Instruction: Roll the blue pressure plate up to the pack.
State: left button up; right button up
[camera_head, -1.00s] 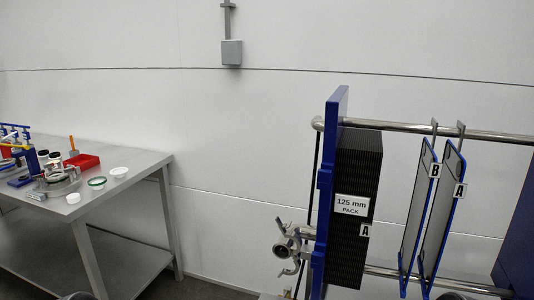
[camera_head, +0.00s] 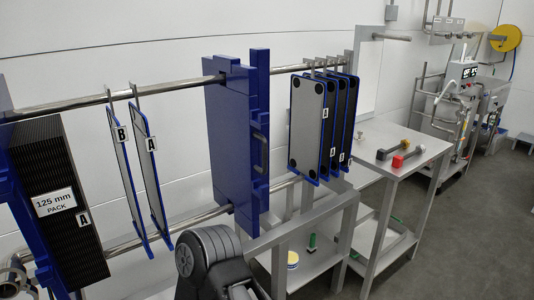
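The blue pressure plate (camera_head: 232,145) hangs upright on the upper and lower steel rails in the middle of the camera_head view, with a dark handle on its right side. The black plate pack (camera_head: 55,190), labelled "125 mm PACK" and "A", stands at the left against a blue end frame (camera_head: 22,235). Between them hang two loose plates, one marked B (camera_head: 125,180) and one marked A (camera_head: 150,175), with gaps on both sides. A dark part of my own arm shows at the bottom centre, in front of the lower rail. Neither gripper's fingers are in view.
Several blue-edged plates (camera_head: 305,125) hang on the rails right of the pressure plate. Steel equipment (camera_head: 465,120) and a yellow reel (camera_head: 506,38) stand beyond. Grey floor is open at the lower right.

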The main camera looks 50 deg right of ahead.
aim_at(235, 119)
jog(key=z, duration=1.65)
